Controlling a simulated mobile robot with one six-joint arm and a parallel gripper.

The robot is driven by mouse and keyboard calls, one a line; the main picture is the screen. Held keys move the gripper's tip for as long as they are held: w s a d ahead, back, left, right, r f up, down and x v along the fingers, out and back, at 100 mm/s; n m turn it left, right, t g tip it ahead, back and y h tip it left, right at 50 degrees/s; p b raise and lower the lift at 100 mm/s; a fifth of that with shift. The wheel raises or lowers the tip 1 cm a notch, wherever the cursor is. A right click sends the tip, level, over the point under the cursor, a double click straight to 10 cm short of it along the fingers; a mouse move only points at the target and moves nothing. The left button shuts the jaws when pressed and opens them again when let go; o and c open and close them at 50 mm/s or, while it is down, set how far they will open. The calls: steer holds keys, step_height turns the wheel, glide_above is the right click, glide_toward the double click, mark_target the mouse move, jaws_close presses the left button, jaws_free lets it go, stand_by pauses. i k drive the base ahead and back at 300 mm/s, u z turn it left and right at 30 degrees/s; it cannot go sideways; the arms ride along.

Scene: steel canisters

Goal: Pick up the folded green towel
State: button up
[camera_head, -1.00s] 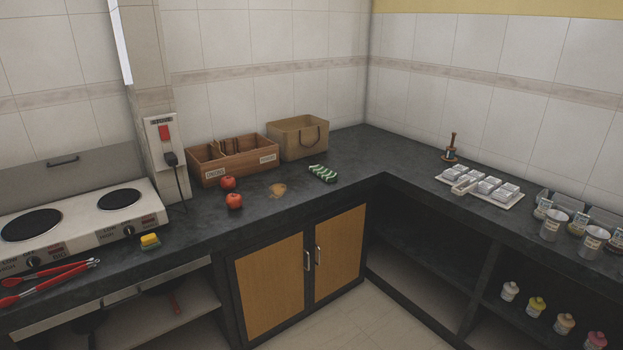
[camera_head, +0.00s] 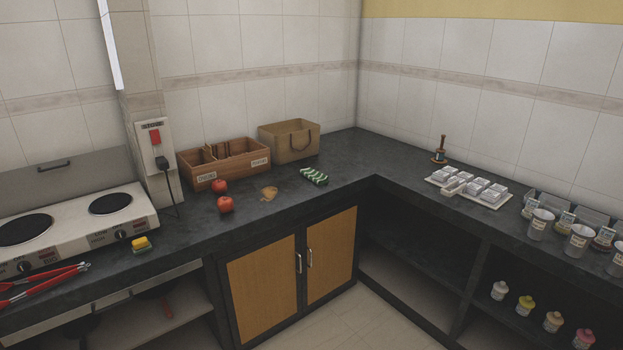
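The folded green towel (camera_head: 314,176) has dark green and white stripes. It lies flat on the dark countertop (camera_head: 345,172), in front of the tan basket and a little left of the inner corner of the counter. Nothing touches it or covers it in this view. My gripper and arm are not in view.
A white tray (camera_head: 488,201) is right.

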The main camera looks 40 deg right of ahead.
mark_target(317, 178)
steer(key=z, duration=0.05)
steer(key=i, duration=0.9)
